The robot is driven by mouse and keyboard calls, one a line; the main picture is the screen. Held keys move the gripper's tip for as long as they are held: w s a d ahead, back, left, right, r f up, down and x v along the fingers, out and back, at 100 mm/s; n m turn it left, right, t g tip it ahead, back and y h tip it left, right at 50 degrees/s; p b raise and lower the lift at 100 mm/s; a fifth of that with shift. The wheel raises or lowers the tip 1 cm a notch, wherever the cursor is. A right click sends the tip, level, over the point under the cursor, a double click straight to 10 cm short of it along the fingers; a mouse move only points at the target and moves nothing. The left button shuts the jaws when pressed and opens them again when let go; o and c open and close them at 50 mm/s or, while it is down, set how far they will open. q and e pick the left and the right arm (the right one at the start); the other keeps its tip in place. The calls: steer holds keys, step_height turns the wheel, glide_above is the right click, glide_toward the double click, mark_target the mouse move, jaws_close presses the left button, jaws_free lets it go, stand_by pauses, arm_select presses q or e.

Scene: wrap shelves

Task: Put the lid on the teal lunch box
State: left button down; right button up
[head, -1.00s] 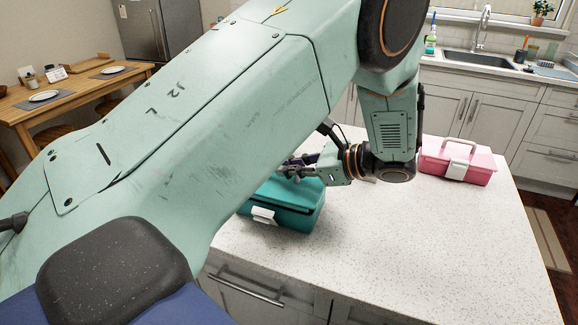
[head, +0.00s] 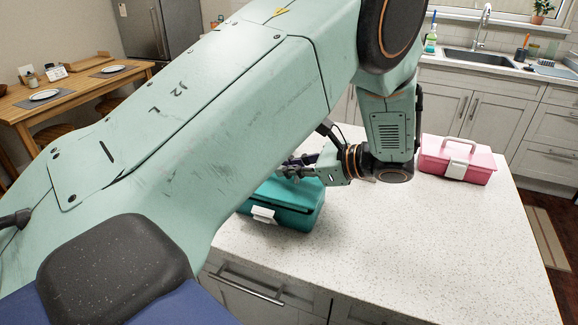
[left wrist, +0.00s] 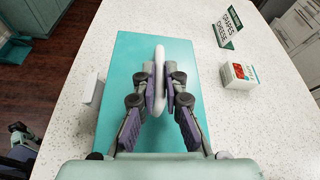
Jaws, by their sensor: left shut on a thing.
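The teal lunch box (head: 292,217) stands on the white speckled counter, with a white latch on its front. Its teal lid (left wrist: 188,72) is over the box top, and a dark line shows between lid and box in the head view. My left gripper (left wrist: 160,78) is shut on the white handle (left wrist: 159,58) of the lid, and its fingers hide part of the handle. In the head view the left gripper (head: 290,168) is above the box, partly hidden by my arm. I cannot tell whether the lid is fully seated. My right gripper is not in view.
A pink lunch box (head: 457,160) with a handle stands at the counter's far right. A green-and-white sign (left wrist: 230,29) and a small carton (left wrist: 238,75) stand right of the teal box in the wrist view. The counter's front right is clear.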

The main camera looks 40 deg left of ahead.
mark_target(319, 190)
arm_select(q)
steer(key=shift+f+b, duration=0.55)
steer(key=shift+f, duration=0.45)
steer(key=c, duration=1.3)
jaws_free()
steer(key=shift+c, duration=0.2)
steer(key=shift+d, duration=0.1)
steer(key=v, duration=0.7)
steer(key=shift+w+d+r, duration=0.1)
steer(key=shift+d, duration=0.05)
steer(key=shift+r, duration=0.1)
